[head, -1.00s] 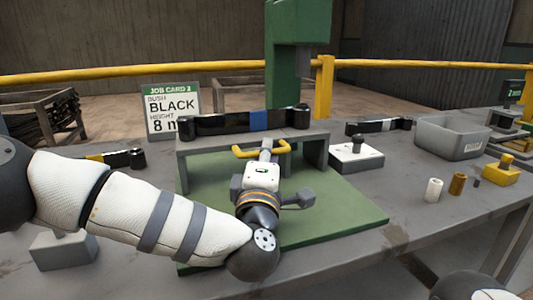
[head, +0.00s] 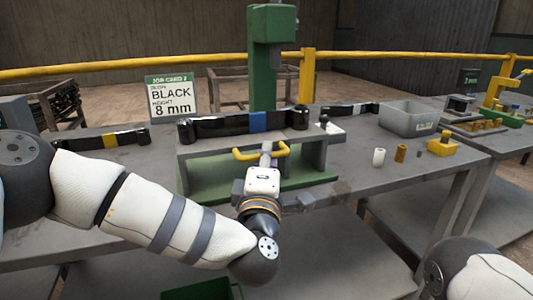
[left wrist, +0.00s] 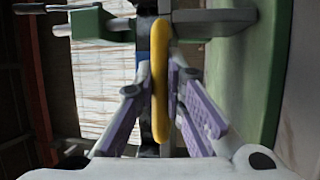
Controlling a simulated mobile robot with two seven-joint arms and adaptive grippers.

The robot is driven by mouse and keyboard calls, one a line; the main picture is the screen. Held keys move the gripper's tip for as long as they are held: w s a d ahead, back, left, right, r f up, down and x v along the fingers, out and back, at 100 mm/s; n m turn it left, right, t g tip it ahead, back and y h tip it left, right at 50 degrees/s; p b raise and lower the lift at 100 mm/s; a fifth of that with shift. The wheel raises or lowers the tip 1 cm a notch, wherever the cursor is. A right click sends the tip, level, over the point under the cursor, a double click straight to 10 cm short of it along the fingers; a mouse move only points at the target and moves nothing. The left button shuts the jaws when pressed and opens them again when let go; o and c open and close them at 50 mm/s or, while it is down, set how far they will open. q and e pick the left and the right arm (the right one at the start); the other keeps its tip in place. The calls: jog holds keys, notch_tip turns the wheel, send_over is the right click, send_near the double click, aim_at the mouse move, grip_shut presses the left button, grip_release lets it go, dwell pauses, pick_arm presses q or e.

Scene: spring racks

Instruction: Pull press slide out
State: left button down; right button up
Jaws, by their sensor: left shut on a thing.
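The press slide (head: 200,151) is a grey bench-shaped carriage with a yellow handle (head: 240,156) on its front. A black spring with a blue band (head: 258,122) lies across its top. The slide stands over the green base plate (head: 205,185), with the green press (head: 262,75) behind it. My left gripper (head: 266,158) is at the handle, its fingers partly hidden by its own body. In the left wrist view the purple-padded fingers (left wrist: 160,92) are shut around the yellow handle bar (left wrist: 159,115). My right gripper is out of view; only part of that arm shows.
A spring with a yellow band (head: 108,140) lies at left, by the job card (head: 171,98). At right are a grey bin (head: 408,120), small bushes (head: 379,157) and a yellow block (head: 440,147). Open floor lies before the table.

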pick_arm(q)
jog(key=shift+s+d+f, duration=0.15)
jog(key=c, duration=1.7)
grip_release()
jog(key=shift+s, duration=0.1)
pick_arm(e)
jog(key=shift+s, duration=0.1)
pick_arm(q)
jog(key=shift+o, duration=0.2)
jog(key=shift+s, duration=0.1)
